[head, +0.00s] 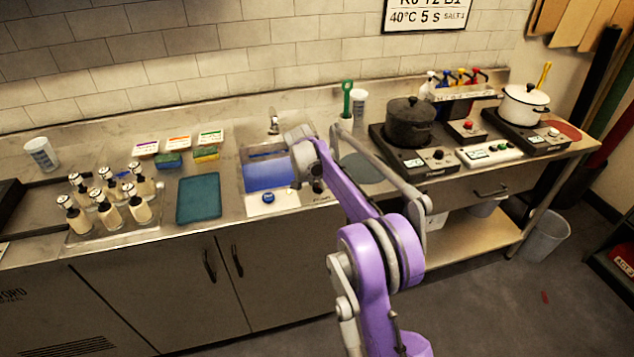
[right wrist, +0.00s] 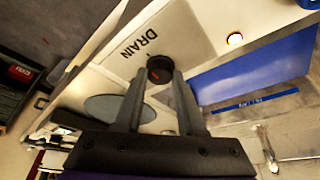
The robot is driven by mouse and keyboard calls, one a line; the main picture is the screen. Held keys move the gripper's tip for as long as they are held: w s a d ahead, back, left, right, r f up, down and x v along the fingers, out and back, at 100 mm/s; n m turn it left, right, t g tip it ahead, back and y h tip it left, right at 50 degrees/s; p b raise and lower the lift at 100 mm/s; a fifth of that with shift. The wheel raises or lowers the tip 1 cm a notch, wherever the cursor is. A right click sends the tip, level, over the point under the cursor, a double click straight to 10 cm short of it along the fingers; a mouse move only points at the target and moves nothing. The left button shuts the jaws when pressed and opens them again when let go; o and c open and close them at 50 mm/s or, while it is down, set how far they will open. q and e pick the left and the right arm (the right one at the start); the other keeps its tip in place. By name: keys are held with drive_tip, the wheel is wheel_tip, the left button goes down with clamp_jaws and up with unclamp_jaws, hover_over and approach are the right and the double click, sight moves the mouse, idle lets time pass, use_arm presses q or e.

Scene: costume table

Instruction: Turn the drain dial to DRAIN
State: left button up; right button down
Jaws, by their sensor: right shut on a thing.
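The drain dial is a dark round knob (right wrist: 160,66) with a small red mark, in the right wrist view. The word DRAIN (right wrist: 138,43) is printed on the pale panel beside it. My right gripper (right wrist: 158,80) is shut on the dial, with a finger on each side of it. In the head view my right gripper (head: 316,184) is at the right front corner of the sink, and the arm partly hides it. Where the red mark points relative to the label is hard to tell. My left gripper is not in view.
The sink with blue water (head: 267,174) lies left of the gripper, with a blue knob (head: 268,197) at its front. A grey disc (head: 362,168) and a dark pot (head: 409,122) are to the right. Several bottles (head: 108,200) stand far left.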

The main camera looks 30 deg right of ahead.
idle(0.4)
drive_tip(key=c, duration=0.5)
unclamp_jaws()
drive_tip(key=v, duration=1.1)
drive_tip(key=shift+d+f, duration=0.1)
